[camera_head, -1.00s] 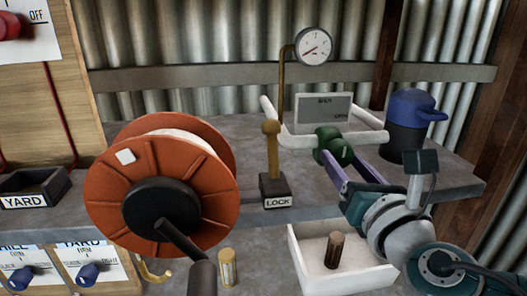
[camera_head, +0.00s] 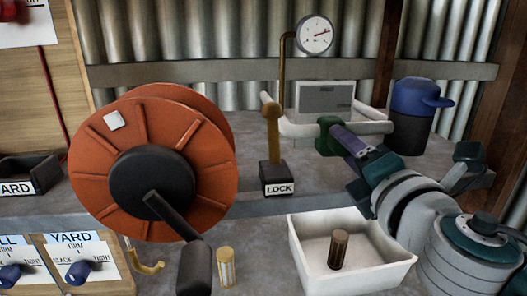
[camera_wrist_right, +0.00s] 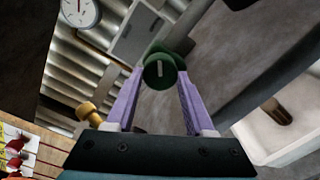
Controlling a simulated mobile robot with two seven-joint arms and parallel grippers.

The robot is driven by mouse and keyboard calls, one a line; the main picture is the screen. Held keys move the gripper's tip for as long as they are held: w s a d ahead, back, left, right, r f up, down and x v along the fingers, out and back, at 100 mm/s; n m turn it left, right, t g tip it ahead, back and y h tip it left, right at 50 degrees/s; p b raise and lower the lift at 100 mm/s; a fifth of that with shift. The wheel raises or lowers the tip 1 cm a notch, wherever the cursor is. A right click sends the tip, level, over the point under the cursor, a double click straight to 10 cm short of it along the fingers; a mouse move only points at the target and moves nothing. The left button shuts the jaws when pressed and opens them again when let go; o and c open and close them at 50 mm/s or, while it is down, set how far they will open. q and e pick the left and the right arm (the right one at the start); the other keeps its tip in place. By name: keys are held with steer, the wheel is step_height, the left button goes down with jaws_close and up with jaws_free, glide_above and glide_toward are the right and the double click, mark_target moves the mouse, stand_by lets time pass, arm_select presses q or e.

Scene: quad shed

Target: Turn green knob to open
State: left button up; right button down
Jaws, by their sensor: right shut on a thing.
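The green knob (camera_head: 330,136) sits on the white pipe (camera_head: 375,127) in front of a grey panel in the head view. In the right wrist view the green knob (camera_wrist_right: 160,70) shows a pale line on its face and lies between my gripper's purple fingertips. My right gripper (camera_head: 345,137) is shut on the green knob, its arm coming in from the right. One finger hides part of the knob in the head view. A round gauge (camera_head: 314,36) stands on a brass pipe behind, its needle pointing right. My left gripper is not in view.
A large orange reel (camera_head: 210,170) with a black crank stands at the left. A brass lever on a block marked LOCK (camera_head: 279,180) is left of the knob. A blue-topped canister (camera_head: 411,120) is at the right. A white tray (camera_head: 400,272) holds a brown cylinder (camera_head: 338,250).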

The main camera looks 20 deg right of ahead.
steer(key=m+b, duration=0.1)
steer(key=m, duration=0.2)
steer(key=shift+m, duration=0.3)
steer(key=shift+r+m, duration=0.15)
steer(key=shift+m, duration=2.05)
steer(key=shift+c, duration=1.4)
jaws_free()
